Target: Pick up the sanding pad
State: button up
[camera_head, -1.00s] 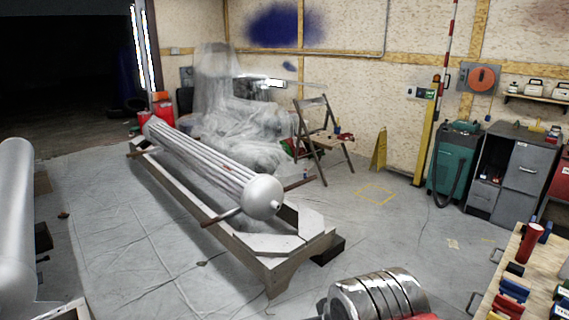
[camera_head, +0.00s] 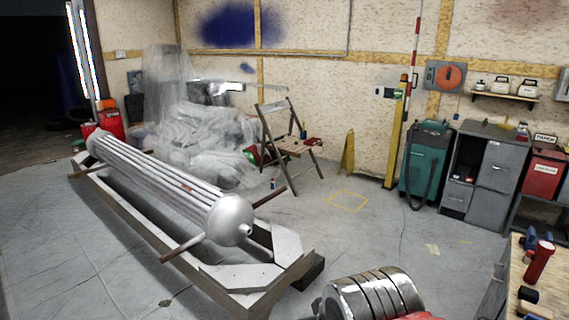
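I cannot make out a sanding pad for certain in this view. Several small items lie on a wooden-topped bench (camera_head: 512,290) at the lower right, cut off by the picture's edge. Among them are a red cylinder (camera_head: 540,260), a blue item (camera_head: 531,238) behind it and a small dark block (camera_head: 528,296); I cannot tell whether any of these is the pad. My gripper's fingers are not in view. A shiny ribbed metal cylinder with red beside it at the bottom edge seems to be part of my own arm.
A long frame (camera_head: 220,278) holding a silver ribbed cylinder (camera_head: 160,185) fills the left. A folding chair (camera_head: 285,147), yellow sign (camera_head: 347,153), green machine (camera_head: 422,165) and grey cabinet (camera_head: 483,180) stand farther back.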

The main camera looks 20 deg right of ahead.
aim_at(525, 293)
jog(key=z, duration=0.2)
jog(key=i, duration=0.95)
jog(key=z, duration=0.6)
jog(key=i, duration=0.85)
jog(key=z, duration=0.75)
jog(key=i, duration=0.55)
jog(key=z, duration=1)
jog(key=i, duration=0.9)
jog(key=z, duration=0.55)
